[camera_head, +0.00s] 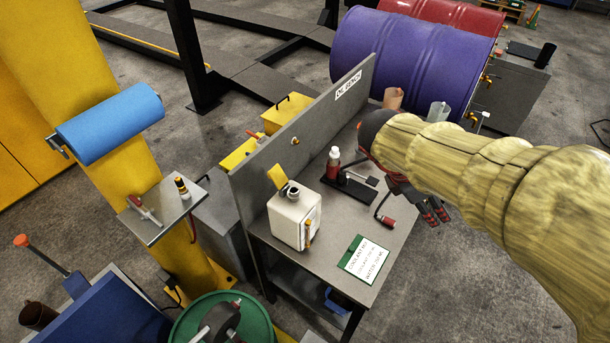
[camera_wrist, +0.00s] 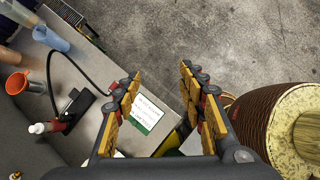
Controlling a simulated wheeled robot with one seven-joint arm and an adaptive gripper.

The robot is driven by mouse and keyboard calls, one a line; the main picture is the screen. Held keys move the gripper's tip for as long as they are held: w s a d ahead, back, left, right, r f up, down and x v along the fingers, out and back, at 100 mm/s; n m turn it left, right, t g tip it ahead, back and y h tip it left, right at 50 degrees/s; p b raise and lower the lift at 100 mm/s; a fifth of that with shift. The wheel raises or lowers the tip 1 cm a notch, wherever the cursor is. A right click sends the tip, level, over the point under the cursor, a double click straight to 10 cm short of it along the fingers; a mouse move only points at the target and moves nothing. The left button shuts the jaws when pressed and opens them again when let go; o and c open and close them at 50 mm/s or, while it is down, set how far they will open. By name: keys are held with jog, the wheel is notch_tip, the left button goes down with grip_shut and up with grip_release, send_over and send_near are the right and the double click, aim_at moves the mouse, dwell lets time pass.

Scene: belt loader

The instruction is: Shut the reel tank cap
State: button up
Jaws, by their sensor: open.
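A white tank (camera_head: 293,220) stands upright on the grey bench. Its yellow cap (camera_head: 278,177) is tilted up and open, beside the dark filler neck (camera_head: 292,191) on top. My gripper (camera_head: 432,214) is open and empty, out past the bench's right edge, well to the right of the tank. In the wrist view my gripper (camera_wrist: 160,82) shows its yellow-padded fingers spread apart, with the bench edge and floor behind them. I cannot make out the tank or cap clearly in the wrist view.
A coolant sign card (camera_head: 366,259) lies at the bench front; it also shows in the wrist view (camera_wrist: 148,112). A red-and-white bottle (camera_head: 333,163) stands on a black base behind the tank. An upright grey panel (camera_head: 310,115) lines the bench's left side. A purple drum (camera_head: 410,55) lies behind.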

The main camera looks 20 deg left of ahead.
jog(key=w+a+f+n+t+h, duration=0.2)
jog(key=w+a+f+n+t, duration=0.15)
jog(key=w+a+n, duration=0.6)
jog(key=n+t, duration=0.7)
jog(key=n, duration=1.1)
send_over(269, 177)
jog(key=s+d, duration=0.3)
jog(key=d, duration=0.6)
jog(key=shift+m, duration=0.25)
notch_tip(269, 177, down, 11)
jog(key=shift+w+d+f, duration=0.1)
jog(key=shift+w, duration=0.05)
jog(key=s+a+f+n+t+y, duration=0.2)
jog(key=a+f+n, duration=0.15)
jog(key=a, duration=0.25)
jog(key=s+a+f+n+t+y, duration=0.1)
jog(key=s+a+f+n+t, duration=0.15)
jog(key=a+n, duration=0.3)
jog(key=shift+m+g, duration=0.5)
jog(key=x, duration=0.7)
jog(key=shift+w+f, duration=0.15)
jog(key=shift+w, duration=0.15)
jog(key=shift+c, duration=0.5)
grip_shut()
